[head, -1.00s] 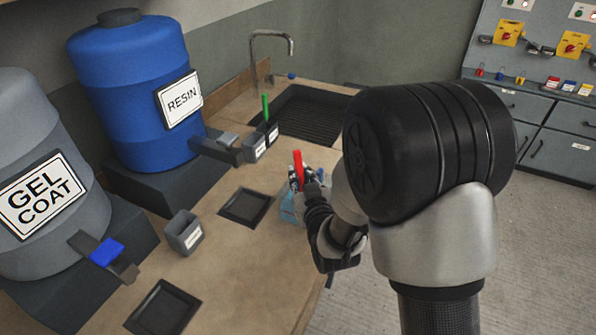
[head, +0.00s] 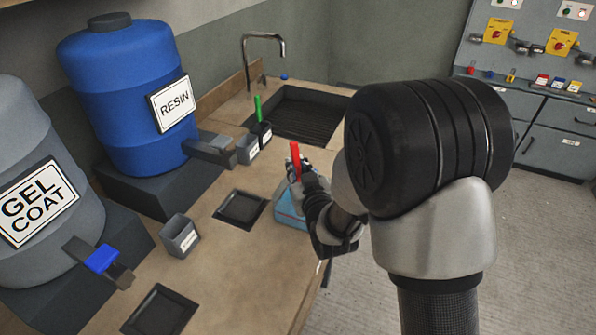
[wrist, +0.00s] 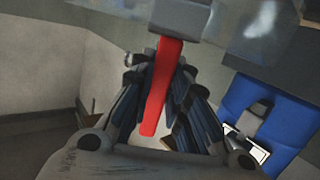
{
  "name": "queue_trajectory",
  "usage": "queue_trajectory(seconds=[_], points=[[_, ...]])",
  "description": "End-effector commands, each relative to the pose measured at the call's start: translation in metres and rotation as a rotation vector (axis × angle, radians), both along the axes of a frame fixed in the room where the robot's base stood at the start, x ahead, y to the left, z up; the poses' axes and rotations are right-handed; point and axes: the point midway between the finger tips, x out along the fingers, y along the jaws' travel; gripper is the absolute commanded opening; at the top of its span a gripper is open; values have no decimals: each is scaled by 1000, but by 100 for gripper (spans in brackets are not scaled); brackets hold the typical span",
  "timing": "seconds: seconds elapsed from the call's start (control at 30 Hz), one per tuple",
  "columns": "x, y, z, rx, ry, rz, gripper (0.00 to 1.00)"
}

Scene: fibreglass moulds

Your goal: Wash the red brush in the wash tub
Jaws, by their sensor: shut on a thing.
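The red brush (head: 295,158) stands roughly upright in my gripper (head: 308,184), above the right edge of the bench. My gripper is shut on it; the wrist view shows the red handle (wrist: 160,90) between the fingers (wrist: 155,95). A light-blue tub (head: 290,212) sits on the bench just below my gripper, partly hidden by it. I take this to be the wash tub. The brush's lower end is hidden, so I cannot tell whether it is inside the tub.
A blue RESIN drum (head: 128,90) and a grey GEL COAT drum (head: 30,160) stand left. A grey cup (head: 180,236) and dark square trays (head: 240,208) lie on the bench.

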Motion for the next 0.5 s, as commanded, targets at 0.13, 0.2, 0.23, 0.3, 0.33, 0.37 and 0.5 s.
queue_trajectory(seconds=[0.13,0.2,0.23,0.3,0.33,0.37,0.5], points=[[2,2,16,1,-3,0,0],[3,3,21,1,-2,0,0],[3,3,23,1,-2,0,0],[4,4,29,1,-3,0,0],[5,4,31,1,-3,0,0],[5,4,34,1,-3,0,0],[7,6,45,1,-3,0,0]])
